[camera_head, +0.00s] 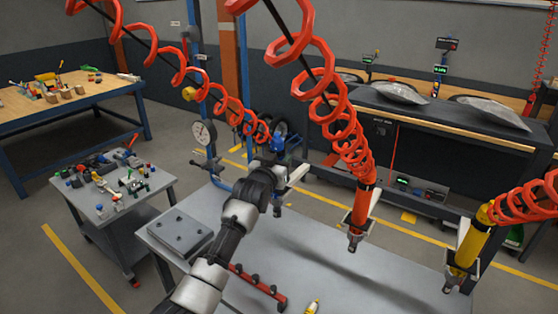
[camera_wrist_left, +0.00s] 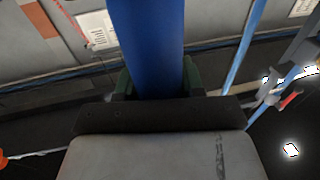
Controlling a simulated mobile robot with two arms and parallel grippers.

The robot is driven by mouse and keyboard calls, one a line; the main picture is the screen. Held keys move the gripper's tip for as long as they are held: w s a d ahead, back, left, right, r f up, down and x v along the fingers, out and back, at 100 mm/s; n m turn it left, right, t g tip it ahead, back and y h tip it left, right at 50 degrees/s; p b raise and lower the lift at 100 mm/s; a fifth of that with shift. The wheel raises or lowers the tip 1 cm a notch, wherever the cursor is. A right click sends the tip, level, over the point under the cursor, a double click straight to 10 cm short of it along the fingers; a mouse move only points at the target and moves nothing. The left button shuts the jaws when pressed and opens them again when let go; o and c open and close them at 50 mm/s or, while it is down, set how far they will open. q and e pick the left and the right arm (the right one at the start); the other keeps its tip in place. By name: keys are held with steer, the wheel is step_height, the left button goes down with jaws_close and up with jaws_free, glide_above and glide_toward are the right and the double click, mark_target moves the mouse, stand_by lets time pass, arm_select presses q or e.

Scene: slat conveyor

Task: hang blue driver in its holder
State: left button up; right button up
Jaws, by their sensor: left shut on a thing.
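My left gripper (camera_head: 277,172) reaches out over the grey table and is shut on the blue driver (camera_head: 291,146). The driver's blue body stands above the gripper, and a dark tip shows below it. In the left wrist view the blue driver (camera_wrist_left: 150,45) fills the upper middle, between dark green finger pads. A pale bracket (camera_head: 297,176), seemingly the holder, shows just right of the gripper. The arm partly hides this area, and I cannot tell whether driver and bracket touch. My right gripper is not in view.
A red driver (camera_head: 362,207) and a yellow driver (camera_head: 470,243) hang on coiled hoses to the right. The grey table (camera_head: 345,275) carries a plate (camera_head: 180,234) and a red rack (camera_head: 257,287). A cluttered cart (camera_head: 150,205) stands left. Red coils cross the upper view.

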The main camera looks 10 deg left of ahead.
arm_select(q)
steer(key=o, duration=1.2)
steer(key=shift+o, duration=0.2)
steer(key=shift+f, duration=0.2)
steer(key=s+a+b, duration=0.1)
steer(key=s+b, duration=0.2)
steer(key=s, duration=0.7)
steer(key=shift+s+a+r, duration=0.15)
steer(key=shift+s+a, duration=0.15)
steer(key=shift+s, duration=0.1)
